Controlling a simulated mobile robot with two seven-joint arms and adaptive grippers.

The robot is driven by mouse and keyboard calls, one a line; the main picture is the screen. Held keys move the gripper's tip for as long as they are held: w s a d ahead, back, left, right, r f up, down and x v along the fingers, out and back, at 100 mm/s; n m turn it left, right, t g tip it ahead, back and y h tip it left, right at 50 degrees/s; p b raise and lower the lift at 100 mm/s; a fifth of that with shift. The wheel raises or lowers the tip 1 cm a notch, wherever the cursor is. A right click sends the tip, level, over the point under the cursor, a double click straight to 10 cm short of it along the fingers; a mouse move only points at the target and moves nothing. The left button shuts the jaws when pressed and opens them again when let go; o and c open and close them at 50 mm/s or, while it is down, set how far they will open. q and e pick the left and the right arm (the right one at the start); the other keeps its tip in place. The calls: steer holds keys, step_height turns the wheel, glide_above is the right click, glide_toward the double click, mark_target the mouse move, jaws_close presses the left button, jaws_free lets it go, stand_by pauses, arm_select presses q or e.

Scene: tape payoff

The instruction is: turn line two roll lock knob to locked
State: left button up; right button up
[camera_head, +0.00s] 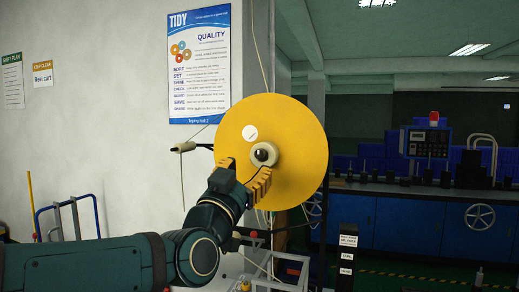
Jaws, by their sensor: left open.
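A large yellow roll (298,150) stands upright in the middle of the view. At its hub is a pale ring with a dark round knob (265,154) in it. My left gripper (245,172) reaches up from the lower left, in front of the roll's lower left part. Its yellow fingers are spread open, with nothing seen between them. The fingertips are just below and left of the knob, and I cannot tell whether they touch it. No lock marking is readable on the knob. My right gripper is not in view.
A thin dark arm with a tip (184,147) sticks out left of the roll. A labelled black post (346,256) stands at the lower right. A blue machine bench (395,216) with a control box (427,143) is behind. A blue cart (68,216) is at the left wall.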

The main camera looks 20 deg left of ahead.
mark_target(258, 154)
arm_select(q)
steer(key=p+x, duration=0.1)
steer(key=x, duration=0.6)
steer(key=shift+s, duration=0.1)
jaws_close()
